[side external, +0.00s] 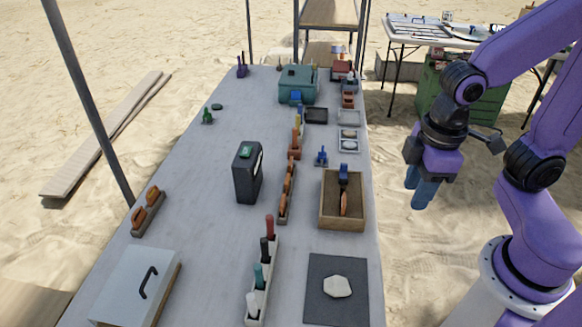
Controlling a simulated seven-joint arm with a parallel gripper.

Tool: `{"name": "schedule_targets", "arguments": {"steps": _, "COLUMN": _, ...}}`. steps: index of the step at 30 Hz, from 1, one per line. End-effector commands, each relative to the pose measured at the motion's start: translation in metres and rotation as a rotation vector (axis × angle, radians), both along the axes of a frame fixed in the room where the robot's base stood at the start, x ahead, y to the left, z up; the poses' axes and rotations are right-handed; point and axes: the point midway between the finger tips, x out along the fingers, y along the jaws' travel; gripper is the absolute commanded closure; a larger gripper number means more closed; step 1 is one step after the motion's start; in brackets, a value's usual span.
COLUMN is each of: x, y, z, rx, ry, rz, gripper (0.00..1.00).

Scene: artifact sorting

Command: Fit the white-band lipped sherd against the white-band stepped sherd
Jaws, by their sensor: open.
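I cannot tell which pieces are the white-band lipped sherd and the white-band stepped sherd; no white band shows clearly at this size. Several orange-brown pieces stand in a narrow rack (283,207) at the middle of the table. Another orange-brown piece (344,204) is in the wooden tray (327,224), below a dark blue item (343,174). A pale, flat, irregular piece (337,286) lies on a dark mat (322,311) at the near right. My gripper (420,197) is open and empty, with blue fingers pointing down, right of the table's right edge.
A dark upright box (247,177) stands mid-table. A rack (254,304) of colored tubes and a white handled lid or case (130,290) are nearer. A teal case (297,84) and small trays (348,117) are farther back. The table's left middle is largely clear.

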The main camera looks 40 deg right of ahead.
Motion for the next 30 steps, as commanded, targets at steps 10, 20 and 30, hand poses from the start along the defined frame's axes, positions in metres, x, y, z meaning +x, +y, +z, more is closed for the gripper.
{"name": "schedule_targets", "arguments": {"steps": 10, "x": 0.123, "y": 0.042, "z": -0.007, "rx": -0.006, "ry": -0.094, "rz": -0.453, "gripper": 0.6}}
{"name": "schedule_targets", "arguments": {"steps": 20, "x": 0.235, "y": 0.053, "z": -0.028, "rx": 0.004, "ry": -0.187, "rz": -0.868, "gripper": 0.6}}
{"name": "schedule_targets", "arguments": {"steps": 30, "x": 0.334, "y": 0.03, "z": -0.065, "rx": 0.025, "ry": -0.287, "rz": -1.284, "gripper": 0.6}}
